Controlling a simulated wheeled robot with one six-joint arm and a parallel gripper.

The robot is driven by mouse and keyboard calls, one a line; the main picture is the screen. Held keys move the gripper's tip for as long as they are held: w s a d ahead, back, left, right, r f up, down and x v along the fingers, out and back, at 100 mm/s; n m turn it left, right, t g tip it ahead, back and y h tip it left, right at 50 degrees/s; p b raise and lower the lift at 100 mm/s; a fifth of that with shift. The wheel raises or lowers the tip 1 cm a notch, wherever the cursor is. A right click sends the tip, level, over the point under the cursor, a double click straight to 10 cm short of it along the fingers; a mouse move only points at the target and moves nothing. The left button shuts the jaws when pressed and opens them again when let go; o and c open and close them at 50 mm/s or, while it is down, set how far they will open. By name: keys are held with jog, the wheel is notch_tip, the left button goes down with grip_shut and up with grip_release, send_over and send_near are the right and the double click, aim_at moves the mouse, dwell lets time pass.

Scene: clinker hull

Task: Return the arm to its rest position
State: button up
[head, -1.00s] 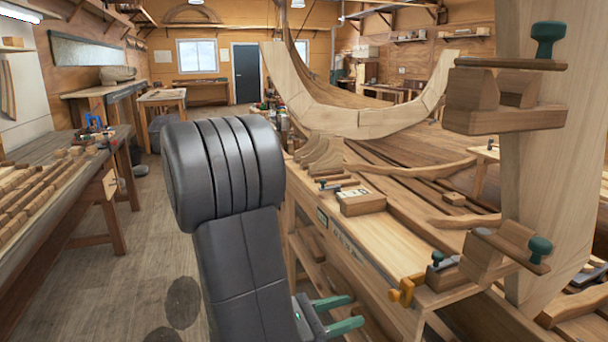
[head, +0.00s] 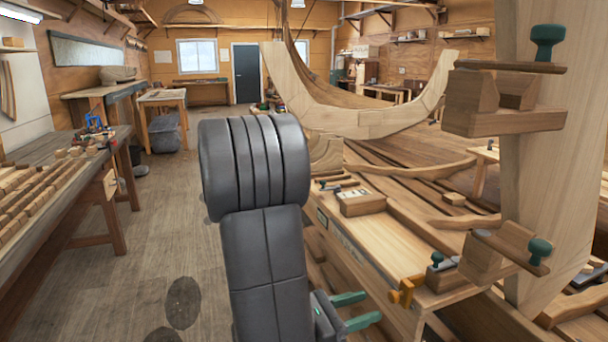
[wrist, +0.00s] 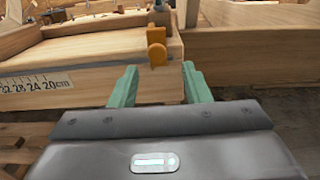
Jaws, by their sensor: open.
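My gripper (head: 353,311) is at the lower middle of the head view, low beside the front face of the wooden bench (head: 372,249). Its two green fingers are apart with nothing between them. The wrist view also shows my gripper (wrist: 159,88), open and empty, pointing at the bench edge with its printed ruler scale (wrist: 35,86). My dark grey arm stands upright in the head view and hides part of the bench's left side.
An orange clamp (head: 405,291) sits on the bench's near corner; it also shows in the wrist view (wrist: 157,47). A long workbench (head: 60,180) stands at the left. The floor (head: 165,235) between is clear.

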aim_at(390, 296)
jog(key=shift+p+x, duration=0.4)
jog(key=shift+x, duration=3.7)
jog(key=shift+w+a+f, duration=0.1)
jog(key=shift+w+a, duration=0.1)
jog(key=shift+w, duration=0.25)
jog(key=shift+s, duration=0.15)
